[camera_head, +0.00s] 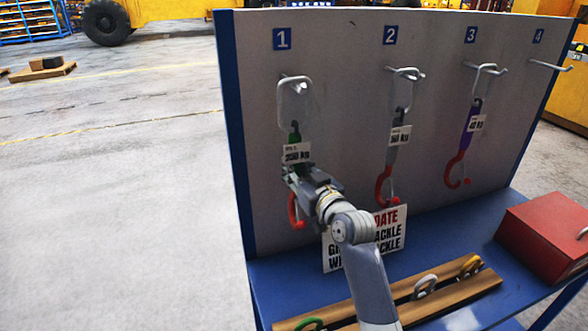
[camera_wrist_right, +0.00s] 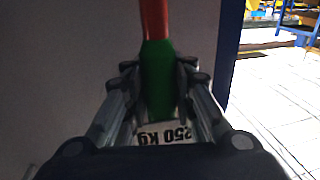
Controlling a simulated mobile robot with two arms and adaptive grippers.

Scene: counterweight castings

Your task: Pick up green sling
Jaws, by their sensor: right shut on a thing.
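The green sling (camera_head: 295,137) hangs by a metal ring (camera_head: 281,100) from the peg under sign 1. It carries a white "250 KG" tag (camera_head: 297,154) and a red hook (camera_head: 293,212) at its lower end. My right gripper (camera_head: 291,175) is at the sling just below the tag and covers part of it. In the right wrist view the green part (camera_wrist_right: 157,75) and the tag (camera_wrist_right: 165,133) lie between the two fingers, which are shut on it. My left gripper is not in view.
A grey sling (camera_head: 392,152) and a purple sling (camera_head: 469,128) hang from pegs 2 and 3; peg 4 (camera_head: 550,66) is empty. Below are a lettered sign (camera_head: 392,238), a wooden rack (camera_head: 440,306) with shackles and a red box (camera_head: 550,235).

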